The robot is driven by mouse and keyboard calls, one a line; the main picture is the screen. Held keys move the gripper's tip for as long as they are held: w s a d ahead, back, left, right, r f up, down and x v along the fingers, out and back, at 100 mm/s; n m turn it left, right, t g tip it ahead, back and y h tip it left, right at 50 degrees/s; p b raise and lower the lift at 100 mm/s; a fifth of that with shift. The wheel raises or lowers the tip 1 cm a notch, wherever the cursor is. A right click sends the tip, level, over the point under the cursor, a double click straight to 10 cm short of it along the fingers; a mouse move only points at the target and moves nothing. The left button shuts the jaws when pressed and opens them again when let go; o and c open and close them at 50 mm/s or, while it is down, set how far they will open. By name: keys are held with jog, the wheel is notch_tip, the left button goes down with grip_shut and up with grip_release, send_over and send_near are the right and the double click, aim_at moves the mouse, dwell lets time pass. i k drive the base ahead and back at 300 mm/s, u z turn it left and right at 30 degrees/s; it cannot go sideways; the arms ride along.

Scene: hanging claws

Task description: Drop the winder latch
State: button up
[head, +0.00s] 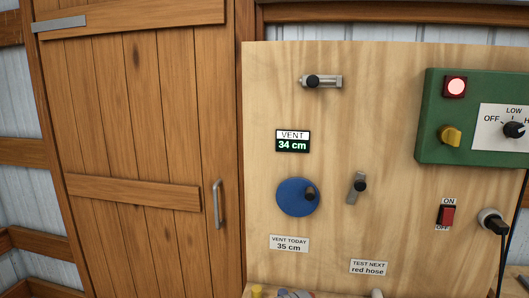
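The blue round winder (290,197) is on the plywood board, with a dark crank knob (310,194) on its right side. To its right is a small grey metal lever with a black knob (357,187), which looks like the winder latch. The lever stands near upright, slightly tilted, its top leaning right, and it is apart from the winder disc. The vent display (292,141) above the winder reads 34 cm. A label (289,243) below reads VENT TODAY 35 cm. My gripper is not in view.
A metal slide bolt with a black knob (320,82) is higher on the board. A green control box (474,117) with a lit red lamp is at right, above a red switch (447,215) and a plug (492,220). A wooden door (140,130) is at left.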

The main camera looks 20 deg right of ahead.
aim_at(359, 184)
jog(key=k, duration=1.25)
jog(key=u, duration=0.65)
jog(key=i, duration=1.7)
jog(key=z, duration=0.6)
